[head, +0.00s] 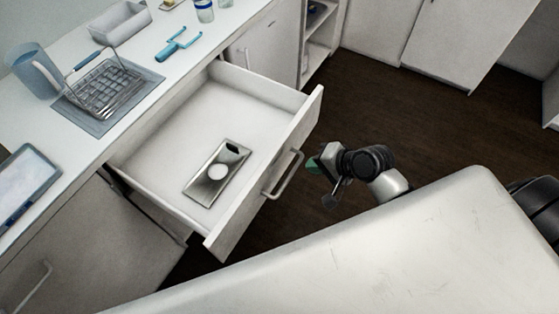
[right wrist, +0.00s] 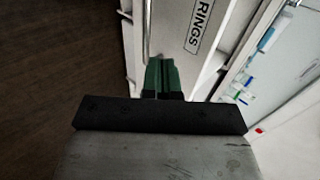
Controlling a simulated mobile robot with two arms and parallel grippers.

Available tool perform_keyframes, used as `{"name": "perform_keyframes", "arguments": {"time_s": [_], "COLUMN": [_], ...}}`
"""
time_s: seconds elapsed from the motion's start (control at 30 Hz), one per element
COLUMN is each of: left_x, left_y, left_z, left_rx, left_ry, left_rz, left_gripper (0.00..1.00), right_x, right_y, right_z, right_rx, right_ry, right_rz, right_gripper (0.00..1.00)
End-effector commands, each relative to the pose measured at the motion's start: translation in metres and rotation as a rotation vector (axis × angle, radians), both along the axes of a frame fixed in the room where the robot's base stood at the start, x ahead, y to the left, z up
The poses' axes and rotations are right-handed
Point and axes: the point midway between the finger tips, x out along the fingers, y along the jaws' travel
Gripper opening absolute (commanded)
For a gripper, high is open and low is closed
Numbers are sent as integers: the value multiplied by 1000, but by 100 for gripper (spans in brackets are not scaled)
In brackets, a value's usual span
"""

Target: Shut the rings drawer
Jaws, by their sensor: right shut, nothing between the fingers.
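The rings drawer (head: 190,130) stands pulled out from under the counter in the head view. Its white front panel has a bar handle (head: 284,176). In the right wrist view a label reading RINGS (right wrist: 199,26) shows on the drawer front. A metal tray (head: 204,188) with a round white item and a small dark item lies in the drawer. My right gripper (head: 314,168) is shut and empty, just outside the drawer front, to the right of the handle; its green fingertips also show in the right wrist view (right wrist: 162,76). I cannot tell whether they touch the handle. My left gripper is not in view.
The counter above holds a wire basket (head: 104,88) on a grey mat, a blue jug (head: 33,72), a blue tool (head: 178,45) and a white bin (head: 119,22). Dark floor (head: 400,110) is open to the right. A large white surface (head: 400,255) fills the foreground.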

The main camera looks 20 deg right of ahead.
Motion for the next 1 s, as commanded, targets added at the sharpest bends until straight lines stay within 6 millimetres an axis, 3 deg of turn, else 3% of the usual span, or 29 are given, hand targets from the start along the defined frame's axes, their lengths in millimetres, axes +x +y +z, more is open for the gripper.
{"name": "perform_keyframes", "arguments": {"time_s": [0.17, 0.6, 1.0], "left_x": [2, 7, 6], "left_y": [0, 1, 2], "left_z": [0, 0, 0], "left_rx": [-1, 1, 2], "left_ry": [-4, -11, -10], "left_rz": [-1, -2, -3], "left_gripper": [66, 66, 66], "right_x": [10, 52, 57], "right_y": [8, 41, 45], "right_z": [-8, -58, -65], "right_rx": [8, 5, 2], "right_ry": [0, -1, -2], "right_rz": [-2, -1, 0], "right_gripper": [0, 0, 0]}}
